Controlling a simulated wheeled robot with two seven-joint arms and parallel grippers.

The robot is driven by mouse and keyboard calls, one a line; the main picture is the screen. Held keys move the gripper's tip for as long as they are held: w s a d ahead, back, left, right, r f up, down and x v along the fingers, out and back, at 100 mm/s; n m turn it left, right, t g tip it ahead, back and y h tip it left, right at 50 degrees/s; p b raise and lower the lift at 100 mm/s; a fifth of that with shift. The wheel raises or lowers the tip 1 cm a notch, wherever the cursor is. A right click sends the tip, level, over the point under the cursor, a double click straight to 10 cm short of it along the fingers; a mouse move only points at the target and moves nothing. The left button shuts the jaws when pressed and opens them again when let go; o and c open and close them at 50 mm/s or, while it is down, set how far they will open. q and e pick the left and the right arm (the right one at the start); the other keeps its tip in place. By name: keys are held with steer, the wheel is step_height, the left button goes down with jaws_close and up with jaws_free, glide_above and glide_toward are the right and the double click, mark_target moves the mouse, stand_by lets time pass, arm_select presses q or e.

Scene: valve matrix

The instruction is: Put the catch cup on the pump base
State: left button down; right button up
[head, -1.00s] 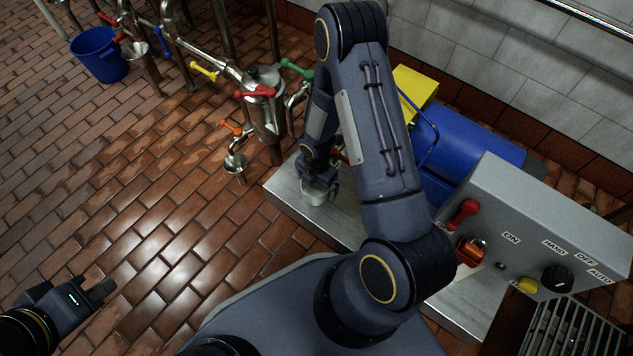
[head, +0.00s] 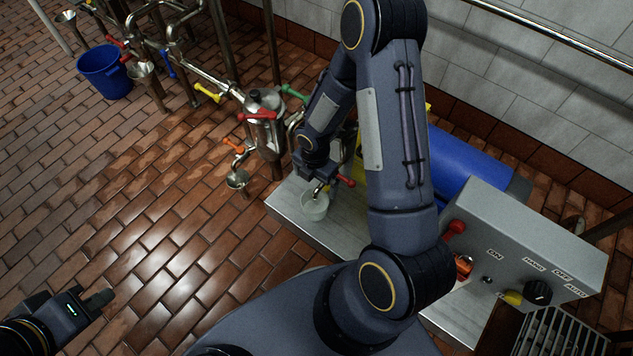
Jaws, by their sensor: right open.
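The catch cup (head: 315,207), a small pale translucent cup, stands upright on the grey metal pump base (head: 284,208), near its left end. My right gripper (head: 319,188) is open just above and behind the cup and appears clear of it. Its fingertips are small and partly hidden by the gripper's own body. My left gripper (head: 98,299) is at the lower left over the floor, away from the cup. Its fingers are only partly seen, so its opening is unclear.
A steel vessel (head: 265,130) with coloured valve handles stands behind the base's left end. A blue motor (head: 465,160) and a grey control box (head: 520,245) are at the right. A blue bucket (head: 104,75) stands at the back left.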

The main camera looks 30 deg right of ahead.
step_height(320, 180, up, 12)
steer(key=d+m+t, duration=0.1)
steer(key=m, duration=0.6)
steer(key=s+a+r+m+t+y, duration=0.2)
steer(key=s+r+m, duration=0.6)
steer(key=s+a+r+m+t+y, duration=0.1)
steer(key=s+a+r+m+t, duration=0.1)
steer(key=s+r+m, duration=0.7)
steer(key=shift+a+r+t+y, duration=0.2)
steer(key=shift+a+t+y, duration=0.15)
steer(key=shift+a, duration=0.35)
